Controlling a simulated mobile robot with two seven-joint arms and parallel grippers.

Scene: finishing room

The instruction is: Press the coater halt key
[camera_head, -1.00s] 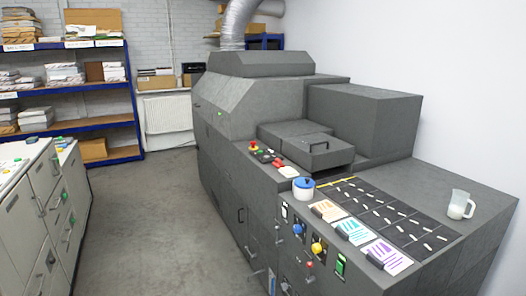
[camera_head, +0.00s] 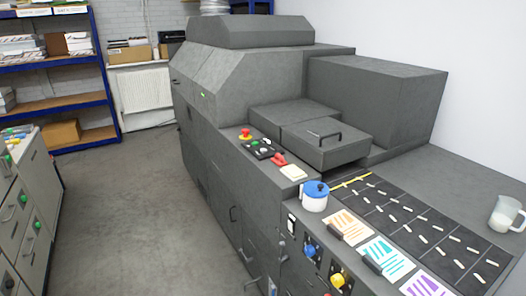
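The large grey machine (camera_head: 215,75) fills the middle and right of the head view. On its ledge is a red mushroom-shaped button on a yellow base (camera_head: 245,134). Beside it lie a small black control panel (camera_head: 260,149) with light buttons, a red part (camera_head: 279,159) and a cream pad (camera_head: 293,172). A blue knob (camera_head: 310,250) and a yellow knob (camera_head: 337,281) sit on the front face. I cannot read any label that tells which control is the coater halt key. Neither of my grippers is in view.
A blue-lidded white pot (camera_head: 315,198), coloured cards (camera_head: 348,226) and a clear jug (camera_head: 504,213) stand on the machine's top by a black grid mat (camera_head: 412,222). A cabinet (camera_head: 38,190) is at left, shelves (camera_head: 60,109) behind. The grey floor (camera_head: 135,215) between is clear.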

